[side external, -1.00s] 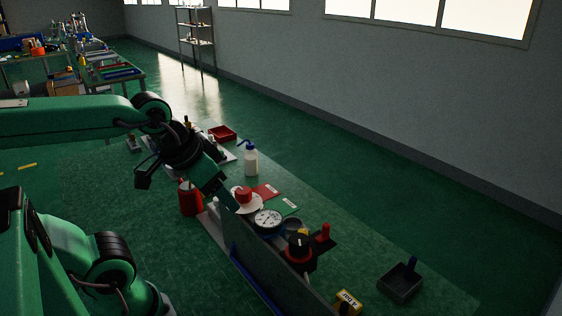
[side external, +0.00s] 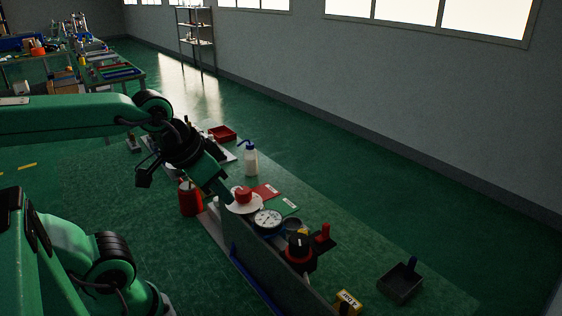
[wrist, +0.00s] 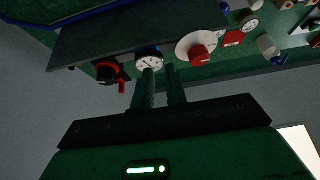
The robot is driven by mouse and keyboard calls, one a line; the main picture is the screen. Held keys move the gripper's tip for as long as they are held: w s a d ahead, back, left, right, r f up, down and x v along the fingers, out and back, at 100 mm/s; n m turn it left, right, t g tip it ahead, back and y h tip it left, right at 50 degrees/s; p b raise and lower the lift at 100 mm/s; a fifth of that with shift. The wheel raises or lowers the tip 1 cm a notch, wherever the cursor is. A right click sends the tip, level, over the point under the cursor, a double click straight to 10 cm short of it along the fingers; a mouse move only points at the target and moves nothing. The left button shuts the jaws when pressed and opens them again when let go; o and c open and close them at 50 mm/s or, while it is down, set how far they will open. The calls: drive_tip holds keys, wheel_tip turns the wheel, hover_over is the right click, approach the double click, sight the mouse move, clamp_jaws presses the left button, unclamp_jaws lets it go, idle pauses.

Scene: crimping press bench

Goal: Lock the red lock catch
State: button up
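A red upright handle (side external: 323,233) stands beside a black round part with a red ring (side external: 300,247) on the press panel; I cannot tell for certain that this is the lock catch. In the wrist view the handle (wrist: 121,87) hangs beside the black and red part (wrist: 107,71). A red knob on a white disc (side external: 243,195) also sits on the panel, and in the wrist view the knob (wrist: 198,53) is right of my fingers. My gripper (side external: 231,203) is close to the white disc. Its two green fingers (wrist: 161,70) are apart with a narrow, empty gap.
A white dial gauge (side external: 267,219) sits between the knob and the black part. The grey panel edge (side external: 255,253) runs along the near side. A red bottle (side external: 190,199), a white bottle (side external: 250,159), a yellow box (side external: 348,301) and a dark tray (side external: 400,283) stand around.

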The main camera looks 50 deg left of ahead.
drive_tip(key=shift+w+r, duration=0.15)
clamp_jaws()
wheel_tip(320, 180, up, 4)
drive_tip(key=g, duration=0.8)
hover_over(323, 233)
drive_tip(key=w, duration=0.9)
drive_tip(key=shift+w+f+y, duration=0.3)
drive_tip(key=shift+w+y, duration=0.1)
drive_tip(key=shift+w, duration=0.15)
drive_tip(key=shift+f, duration=0.1)
drive_tip(key=s+f, duration=0.6)
drive_tip(key=f, duration=0.3)
drive_tip(key=shift+s+f, duration=0.25)
